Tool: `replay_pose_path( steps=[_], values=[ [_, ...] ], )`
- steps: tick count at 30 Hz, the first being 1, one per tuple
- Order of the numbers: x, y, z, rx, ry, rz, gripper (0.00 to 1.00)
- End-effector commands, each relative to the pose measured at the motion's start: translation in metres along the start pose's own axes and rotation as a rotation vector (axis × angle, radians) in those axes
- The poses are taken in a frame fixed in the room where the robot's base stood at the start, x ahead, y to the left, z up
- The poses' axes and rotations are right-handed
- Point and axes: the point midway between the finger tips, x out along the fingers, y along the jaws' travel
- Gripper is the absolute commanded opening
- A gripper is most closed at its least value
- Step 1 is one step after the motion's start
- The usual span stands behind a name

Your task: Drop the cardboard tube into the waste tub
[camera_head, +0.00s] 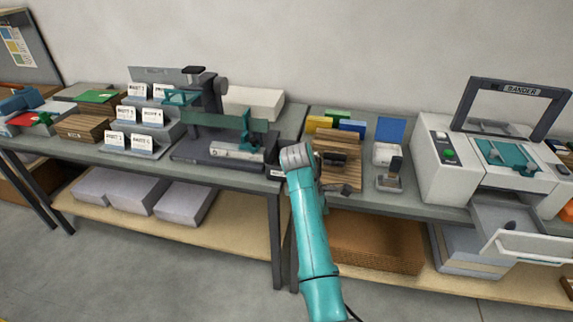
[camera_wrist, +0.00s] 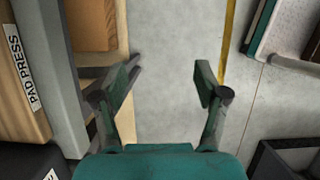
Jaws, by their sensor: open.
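My gripper (camera_wrist: 168,82) is open in the wrist view, its two dark fingers wide apart. Nothing is between them; grey floor shows beyond. In the head view my teal arm reaches up to the bench gap and the fingers are hard to make out. I cannot pick out the cardboard tube in either view. A dark open-topped box (camera_wrist: 288,158) is partly in view at the lower right of the wrist view; I cannot tell whether it is the waste tub.
A bench with a teal and grey press (camera_head: 225,130) stands left. A white machine (camera_head: 480,155) marked "BANDER" stands right, its front tray (camera_head: 530,243) sticking out. Paper stacks (camera_head: 125,192) and brown cardboard (camera_head: 370,243) fill lower shelves. A bench edge lies close to my left finger.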

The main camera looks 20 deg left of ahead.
Motion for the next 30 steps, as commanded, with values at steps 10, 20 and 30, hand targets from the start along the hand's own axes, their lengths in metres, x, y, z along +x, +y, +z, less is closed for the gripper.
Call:
replay_pose_path(
  steps=[10,20,30],
  values=[
    [0.019,-0.001,0.015,0.100,0.001,-0.038,0.73],
    [0.020,-0.001,0.016,0.101,0.000,-0.038,0.73],
    [0.086,-0.015,0.019,0.177,0.026,0.017,0.73]
  ],
)
